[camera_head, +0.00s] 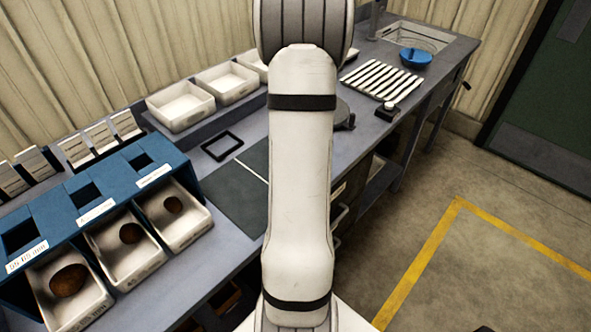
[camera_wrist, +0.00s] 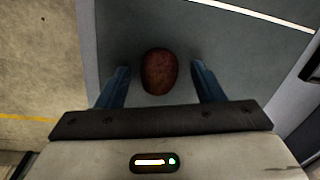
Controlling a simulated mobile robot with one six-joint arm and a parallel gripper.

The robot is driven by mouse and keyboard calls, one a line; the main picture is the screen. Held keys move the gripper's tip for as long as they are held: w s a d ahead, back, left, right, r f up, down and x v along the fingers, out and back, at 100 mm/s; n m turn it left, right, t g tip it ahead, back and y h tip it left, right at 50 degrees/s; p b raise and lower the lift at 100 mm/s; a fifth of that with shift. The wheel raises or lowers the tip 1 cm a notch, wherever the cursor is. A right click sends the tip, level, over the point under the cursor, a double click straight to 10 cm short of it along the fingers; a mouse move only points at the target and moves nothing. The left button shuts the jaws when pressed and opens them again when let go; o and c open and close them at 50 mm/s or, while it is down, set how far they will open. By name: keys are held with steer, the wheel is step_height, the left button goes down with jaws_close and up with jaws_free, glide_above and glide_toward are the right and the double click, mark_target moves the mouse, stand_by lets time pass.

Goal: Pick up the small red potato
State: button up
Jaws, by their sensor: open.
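A reddish-brown potato (camera_wrist: 159,68) lies on a dark mat (camera_wrist: 222,42) in the wrist view. My gripper (camera_wrist: 160,74) is open, with one blue finger on each side of the potato. A gap shows between the potato and each finger, and nothing is held. How far the fingertips are above the mat is hard to tell. In the head view my own arm hides this potato and the gripper; part of the dark mat (camera_head: 238,198) shows left of the arm.
A blue rack (camera_head: 128,160) at the left has bins with a large potato (camera_head: 69,280), a middle one (camera_head: 131,233) and a small one (camera_head: 173,205). White trays (camera_head: 181,104) stand behind. A black frame (camera_head: 222,145) lies by the mat. A blue bowl (camera_head: 416,57) sits far right.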

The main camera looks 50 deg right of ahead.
steer(key=shift+f, duration=0.2)
steer(key=shift+r, duration=0.1)
steer(key=c, duration=1.1)
